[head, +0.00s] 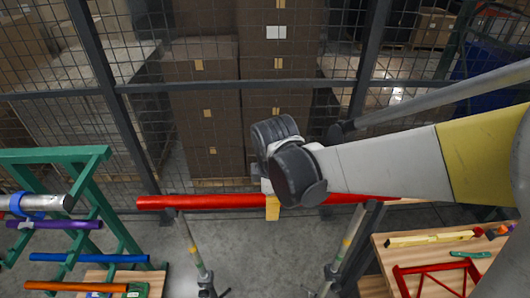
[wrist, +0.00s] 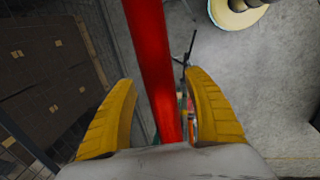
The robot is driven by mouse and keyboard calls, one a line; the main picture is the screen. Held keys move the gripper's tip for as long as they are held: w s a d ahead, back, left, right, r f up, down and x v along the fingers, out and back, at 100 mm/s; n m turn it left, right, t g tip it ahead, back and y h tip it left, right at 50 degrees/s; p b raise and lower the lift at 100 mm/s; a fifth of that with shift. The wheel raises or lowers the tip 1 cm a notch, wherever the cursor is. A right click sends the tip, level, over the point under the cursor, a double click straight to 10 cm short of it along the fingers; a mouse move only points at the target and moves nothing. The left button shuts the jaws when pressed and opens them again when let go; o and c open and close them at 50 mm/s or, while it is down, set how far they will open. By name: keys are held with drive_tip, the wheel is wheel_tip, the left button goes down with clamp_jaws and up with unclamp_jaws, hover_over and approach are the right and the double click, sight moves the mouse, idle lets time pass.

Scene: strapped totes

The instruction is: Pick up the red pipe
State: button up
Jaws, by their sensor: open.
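The red pipe (head: 210,202) lies level across two stands in the head view, in front of the wire mesh fence. My gripper (head: 272,207) is at the middle of the pipe, and my wrist hides part of the pipe there. In the wrist view the red pipe (wrist: 152,65) runs between the two yellow fingers of my gripper (wrist: 162,112). The fingers are apart, with a gap on both sides of the pipe. Whether the palm touches the pipe cannot be told.
A green rack (head: 95,155) at left holds a silver, a purple, a blue and an orange pipe. A wooden table (head: 385,255) at right carries a red frame (head: 430,275) and a yellow level (head: 430,238). The left stand (head: 190,250) and right stand (head: 345,250) have bare floor between them.

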clamp_jaws()
drive_tip(key=shift+r, duration=0.1)
